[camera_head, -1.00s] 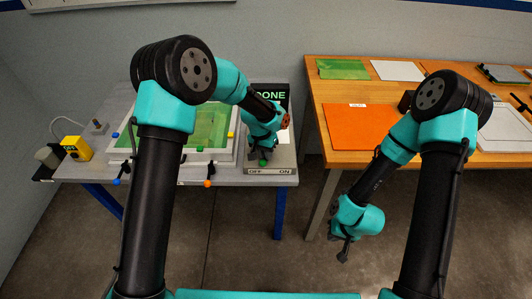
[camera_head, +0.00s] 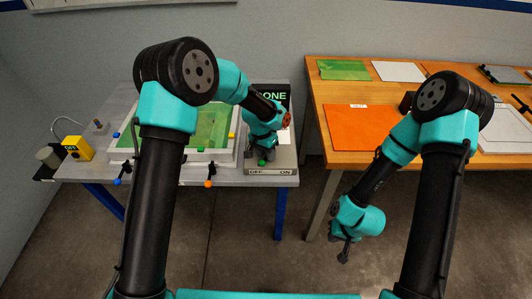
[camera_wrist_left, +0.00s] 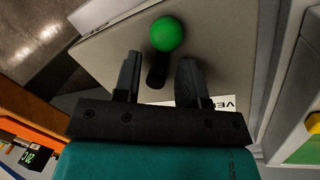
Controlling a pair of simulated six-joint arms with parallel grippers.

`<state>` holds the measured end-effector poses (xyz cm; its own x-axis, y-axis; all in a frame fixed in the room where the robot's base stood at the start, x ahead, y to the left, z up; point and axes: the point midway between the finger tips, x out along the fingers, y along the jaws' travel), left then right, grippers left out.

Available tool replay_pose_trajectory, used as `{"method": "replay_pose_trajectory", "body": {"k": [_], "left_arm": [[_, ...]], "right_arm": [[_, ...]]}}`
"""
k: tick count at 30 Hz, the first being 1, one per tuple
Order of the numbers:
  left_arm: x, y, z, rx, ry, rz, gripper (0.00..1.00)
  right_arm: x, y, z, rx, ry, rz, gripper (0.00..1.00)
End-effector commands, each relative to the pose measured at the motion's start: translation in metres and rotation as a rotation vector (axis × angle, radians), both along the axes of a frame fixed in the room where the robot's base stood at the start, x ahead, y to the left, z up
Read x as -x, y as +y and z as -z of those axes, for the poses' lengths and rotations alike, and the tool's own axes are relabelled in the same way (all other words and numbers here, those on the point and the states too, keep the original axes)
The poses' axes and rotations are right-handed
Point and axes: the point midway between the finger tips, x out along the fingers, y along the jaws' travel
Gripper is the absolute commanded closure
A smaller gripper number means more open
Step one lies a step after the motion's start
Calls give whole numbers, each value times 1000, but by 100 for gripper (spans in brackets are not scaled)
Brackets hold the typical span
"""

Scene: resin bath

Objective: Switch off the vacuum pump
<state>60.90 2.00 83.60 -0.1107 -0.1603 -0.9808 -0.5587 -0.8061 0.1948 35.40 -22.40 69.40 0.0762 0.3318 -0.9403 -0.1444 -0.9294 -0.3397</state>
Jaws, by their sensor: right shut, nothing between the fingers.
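A grey switch unit (camera_head: 284,158) with a "DONE" screen stands at the right end of the grey table. Its front strip reads OFF on the left and ON on the right. A lever with a green knob (camera_head: 262,162) stands on it; the knob (camera_wrist_left: 167,34) is clear in the left wrist view. My left gripper (camera_wrist_left: 160,62) is open, its fingertips on either side of the lever's dark stem; contact cannot be told. In the head view my left gripper (camera_head: 261,152) is just above the knob. My right gripper (camera_head: 344,250) is shut and empty, hanging over the floor.
A framed green bath (camera_head: 240,158) with coloured knobs is left of the switch unit. A yellow box (camera_head: 78,148) stands at the far left. The wooden table (camera_head: 330,92) holds an orange sheet (camera_head: 360,128). A gap separates the tables.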

Motion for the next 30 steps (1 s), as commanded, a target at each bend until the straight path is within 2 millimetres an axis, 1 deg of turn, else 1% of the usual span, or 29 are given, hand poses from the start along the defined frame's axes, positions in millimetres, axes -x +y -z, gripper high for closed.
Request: {"method": "replay_pose_trajectory", "body": {"k": [6,11,17,30], "left_arm": [[0,0,-2,0,0,-1,62],[-2,2,-12,1,-1,-1,62],[-6,7,-43,2,-3,-2,62],[-15,20,-127,2,-4,-2,62]], "right_arm": [[0,0,0,0,0,0,100],[0,0,0,0,0,0,100],[0,0,0,0,0,0,100],[0,0,0,0,0,0,100]]}}
